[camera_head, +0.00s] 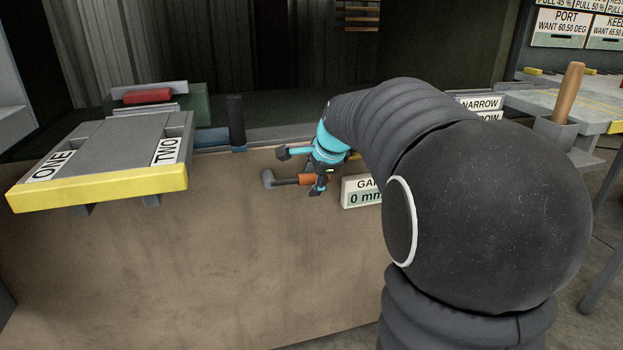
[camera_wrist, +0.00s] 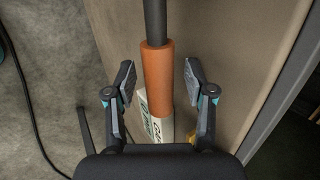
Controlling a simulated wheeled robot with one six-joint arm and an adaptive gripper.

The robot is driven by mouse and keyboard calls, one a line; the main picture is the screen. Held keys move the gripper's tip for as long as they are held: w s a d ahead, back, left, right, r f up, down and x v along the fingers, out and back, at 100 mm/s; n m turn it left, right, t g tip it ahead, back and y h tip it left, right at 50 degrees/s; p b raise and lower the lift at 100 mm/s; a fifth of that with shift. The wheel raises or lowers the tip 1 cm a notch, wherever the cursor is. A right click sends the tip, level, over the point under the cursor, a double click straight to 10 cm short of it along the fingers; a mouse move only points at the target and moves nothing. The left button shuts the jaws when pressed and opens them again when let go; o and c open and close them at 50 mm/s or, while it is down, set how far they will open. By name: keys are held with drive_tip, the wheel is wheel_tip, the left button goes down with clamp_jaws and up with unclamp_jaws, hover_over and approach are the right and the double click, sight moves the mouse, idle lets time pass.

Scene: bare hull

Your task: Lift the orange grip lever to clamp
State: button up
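The orange grip lever shows in the wrist view as an orange sleeve (camera_wrist: 158,82) on a dark grey rod (camera_wrist: 155,22). In the head view the orange grip (camera_head: 314,179) sits at the right end of a short dark rod, against the brown panel. My gripper (camera_wrist: 159,78) is open, with one finger on each side of the orange sleeve and a visible gap on both sides. In the head view my gripper (camera_head: 302,170) is at the lever, and my arm hides part of the area to the right.
A white gauge sign (camera_head: 362,192) reading "0 mm" is just right of the lever, partly behind my arm. A grey shelf with a yellow edge (camera_head: 100,191), marked ONE and TWO, juts out at left. A wooden handle (camera_head: 569,92) stands at right. The brown panel (camera_head: 200,270) below is clear.

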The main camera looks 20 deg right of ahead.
drive_tip(key=shift+a, duration=0.15)
drive_tip(key=v, duration=1.2)
